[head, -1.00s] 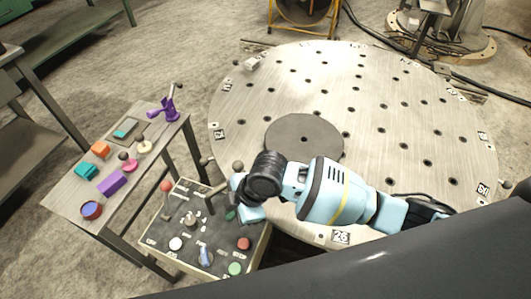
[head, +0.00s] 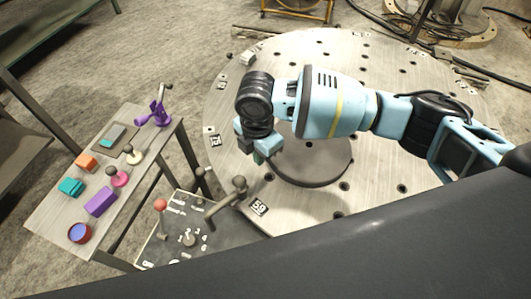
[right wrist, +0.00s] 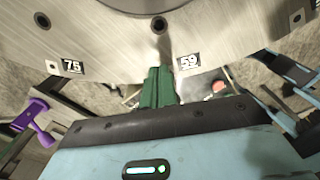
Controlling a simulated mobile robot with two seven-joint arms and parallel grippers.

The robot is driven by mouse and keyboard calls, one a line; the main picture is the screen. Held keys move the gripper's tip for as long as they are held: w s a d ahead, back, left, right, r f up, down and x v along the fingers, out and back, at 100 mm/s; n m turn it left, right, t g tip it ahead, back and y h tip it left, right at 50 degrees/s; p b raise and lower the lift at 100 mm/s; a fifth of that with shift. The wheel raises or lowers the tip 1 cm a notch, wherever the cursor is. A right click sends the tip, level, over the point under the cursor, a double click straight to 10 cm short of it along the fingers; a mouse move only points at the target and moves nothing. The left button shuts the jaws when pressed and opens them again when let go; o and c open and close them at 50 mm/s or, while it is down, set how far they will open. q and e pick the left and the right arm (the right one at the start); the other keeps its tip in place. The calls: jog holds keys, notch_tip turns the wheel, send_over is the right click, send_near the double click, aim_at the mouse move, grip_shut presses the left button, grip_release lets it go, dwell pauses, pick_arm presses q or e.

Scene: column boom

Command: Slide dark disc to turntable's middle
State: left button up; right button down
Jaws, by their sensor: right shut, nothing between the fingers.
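The dark disc (head: 318,165) lies flat on the large pale turntable (head: 400,165), off its middle and near the rim on my side. In the head view my right forearm crosses over the disc and hides its far part. My right gripper (head: 259,157) points down at the disc's left edge, over the turntable. Its green fingers (right wrist: 158,87) are shut with nothing between them. In the right wrist view the disc's rim (right wrist: 140,11) shows at the top, beyond the fingertips. My left gripper is not in view.
A control console (head: 165,245) with a red-knobbed lever and a dark lever stands close to the turntable's near-left rim. A side bench (head: 60,215) holds a purple clamp (head: 155,110) and coloured blocks. The turntable's far side is clear, with bolt holes.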

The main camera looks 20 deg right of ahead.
aim_at(259, 182)
notch_tip(259, 182, down, 10)
jog(key=shift+r+b, duration=0.1)
jog(key=shift+b, duration=0.35)
jog(key=d, duration=0.1)
jog(key=w+d, duration=0.1)
jog(key=d, duration=0.1)
jog(key=shift+w, duration=0.3)
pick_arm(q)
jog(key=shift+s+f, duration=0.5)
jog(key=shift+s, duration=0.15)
pick_arm(e)
jog(key=shift+w+d, duration=0.2)
jog(key=shift+d, duration=0.1)
